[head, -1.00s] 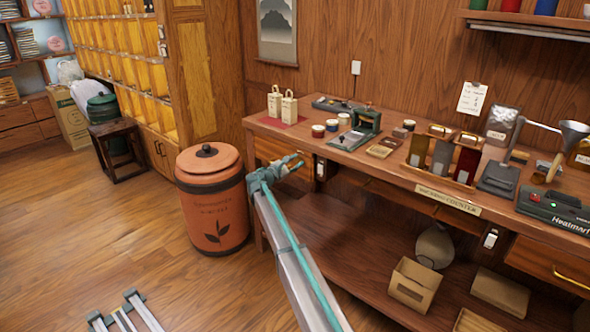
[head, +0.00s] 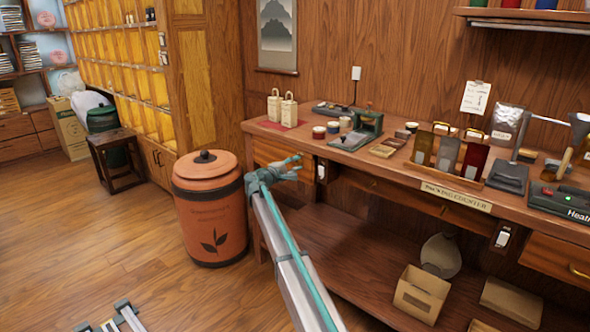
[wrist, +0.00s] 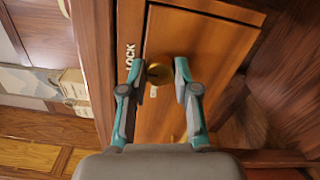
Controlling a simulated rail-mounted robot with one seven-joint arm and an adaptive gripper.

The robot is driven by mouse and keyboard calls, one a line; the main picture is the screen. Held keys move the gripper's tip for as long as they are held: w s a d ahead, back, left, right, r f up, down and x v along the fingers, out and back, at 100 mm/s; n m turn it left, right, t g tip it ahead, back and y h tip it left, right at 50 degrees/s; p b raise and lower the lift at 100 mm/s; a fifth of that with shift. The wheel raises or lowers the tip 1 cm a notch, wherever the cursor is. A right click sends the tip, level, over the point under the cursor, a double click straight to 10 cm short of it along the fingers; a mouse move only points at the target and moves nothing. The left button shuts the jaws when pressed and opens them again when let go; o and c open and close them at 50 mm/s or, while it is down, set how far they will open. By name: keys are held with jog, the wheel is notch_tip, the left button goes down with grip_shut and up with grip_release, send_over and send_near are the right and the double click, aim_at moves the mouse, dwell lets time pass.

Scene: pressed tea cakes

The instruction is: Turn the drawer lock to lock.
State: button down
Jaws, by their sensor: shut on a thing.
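The drawer lock (wrist: 157,75) is a round brass piece on the wooden drawer front (wrist: 205,50), seen in the wrist view. The word LOCK is printed on the frame beside it. My gripper (wrist: 161,68) is shut on the lock, with one teal-and-grey finger on each side of it. The finger contact and the lock's exact turn angle are hard to make out. In the head view, my gripper (head: 292,168) is at the left drawer (head: 268,150) of the counter, and the lock is hidden there.
The wooden counter (head: 400,168) holds tea tins, a scale and paper bags along the wall. A large orange canister (head: 208,205) stands on the floor just left of my arm. A lower shelf (head: 330,240) runs under the counter. Open floor lies to the left.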

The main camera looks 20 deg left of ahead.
dwell(0.4)
jog(key=c, duration=0.8)
grip_release()
jog(key=shift+c, duration=0.2)
jog(key=v, duration=1.2)
